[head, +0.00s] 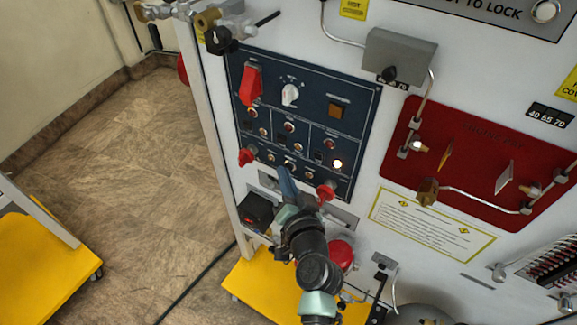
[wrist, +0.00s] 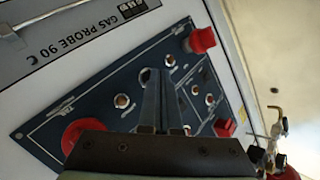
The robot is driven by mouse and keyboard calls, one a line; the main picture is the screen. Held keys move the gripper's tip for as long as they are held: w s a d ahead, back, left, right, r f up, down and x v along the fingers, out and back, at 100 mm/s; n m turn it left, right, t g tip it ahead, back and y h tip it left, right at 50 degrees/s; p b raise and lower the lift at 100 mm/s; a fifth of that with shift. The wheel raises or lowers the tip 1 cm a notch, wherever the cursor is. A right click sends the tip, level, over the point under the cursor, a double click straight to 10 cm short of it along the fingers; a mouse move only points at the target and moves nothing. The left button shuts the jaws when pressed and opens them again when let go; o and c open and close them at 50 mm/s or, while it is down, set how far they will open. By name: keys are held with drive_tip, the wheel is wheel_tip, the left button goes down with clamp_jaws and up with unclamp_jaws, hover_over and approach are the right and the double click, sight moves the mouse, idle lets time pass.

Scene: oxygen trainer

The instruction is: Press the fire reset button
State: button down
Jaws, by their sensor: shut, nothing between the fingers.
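The dark blue control panel (head: 361,103) is on the white trainer's upright face. One lamp (head: 337,163) glows at the lower right. The labels are too small to read, so I cannot tell which is the fire reset button. My gripper (head: 285,172) is shut and empty at the panel's lower part, its fingers hiding some controls. In the wrist view my fingertips (wrist: 158,75) are over the panel's small round controls; contact is unclear.
Red knobs stick out at the panel's lower left (head: 247,156) and lower right (head: 326,191). A red plate with pipes (head: 473,165) is to the right. A text placard (head: 431,224) is below it. Tiled floor (head: 130,150) lies open to the left.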

drive_tip(key=shift+w+d, duration=0.2)
idle(0.3)
idle(0.3)
drive_tip(key=shift+s+a, duration=0.5)
drive_tip(key=shift+s, duration=0.15)
drive_tip(key=s+a, duration=0.1)
drive_tip(key=s, duration=0.1)
drive_tip(key=s+a+p, duration=0.1)
drive_tip(key=s+a, duration=0.1)
idle(0.4)
drive_tip(key=shift+r, duration=0.1)
idle(0.6)
